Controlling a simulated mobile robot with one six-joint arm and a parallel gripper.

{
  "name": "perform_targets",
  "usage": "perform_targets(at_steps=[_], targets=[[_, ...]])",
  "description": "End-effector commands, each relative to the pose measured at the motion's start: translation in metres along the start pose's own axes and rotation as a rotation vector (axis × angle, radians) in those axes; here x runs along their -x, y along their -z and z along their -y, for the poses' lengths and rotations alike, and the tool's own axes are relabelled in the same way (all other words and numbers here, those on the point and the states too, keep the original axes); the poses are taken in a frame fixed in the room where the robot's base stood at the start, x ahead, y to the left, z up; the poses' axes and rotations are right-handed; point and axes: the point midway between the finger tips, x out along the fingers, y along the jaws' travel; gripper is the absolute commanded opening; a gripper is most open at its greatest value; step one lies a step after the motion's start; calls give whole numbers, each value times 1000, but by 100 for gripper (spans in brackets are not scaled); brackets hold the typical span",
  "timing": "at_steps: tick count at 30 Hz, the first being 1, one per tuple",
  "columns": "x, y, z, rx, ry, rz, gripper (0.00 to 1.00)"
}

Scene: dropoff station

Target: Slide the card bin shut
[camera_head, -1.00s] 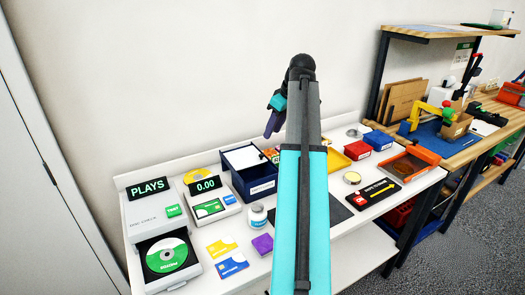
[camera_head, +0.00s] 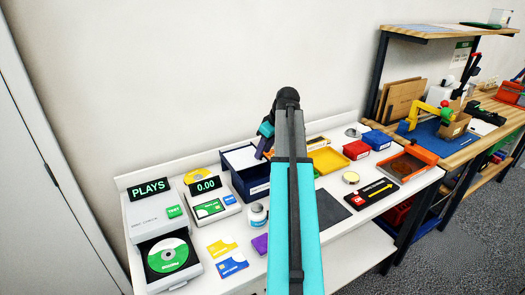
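A navy blue bin (camera_head: 238,181) stands at the back of the white table, left of my arm. It has a white label on its front and a white sheet or panel at its top; it looks like the card bin, but I cannot read the label. My arm hides the area right of the bin.
Left of the bin are a card device (camera_head: 212,206) and a disc machine (camera_head: 160,218) with its disc tray out. Loose cards (camera_head: 232,266) and a small jar (camera_head: 257,215) lie in front. A yellow tray (camera_head: 328,160), red box (camera_head: 356,150) and dark mat (camera_head: 330,209) lie right of my arm.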

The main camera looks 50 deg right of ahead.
Motion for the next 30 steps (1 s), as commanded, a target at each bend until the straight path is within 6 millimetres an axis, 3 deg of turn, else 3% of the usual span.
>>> perform_targets(at_steps=[14, 15, 21, 30], targets=[[-10, 0, 1, 1, 1, 0, 35], [-10, 0, 1, 1, 1, 0, 33], [-9, 0, 1, 1, 1, 0, 0], [-8, -2, 2, 2, 1, 0, 0]])
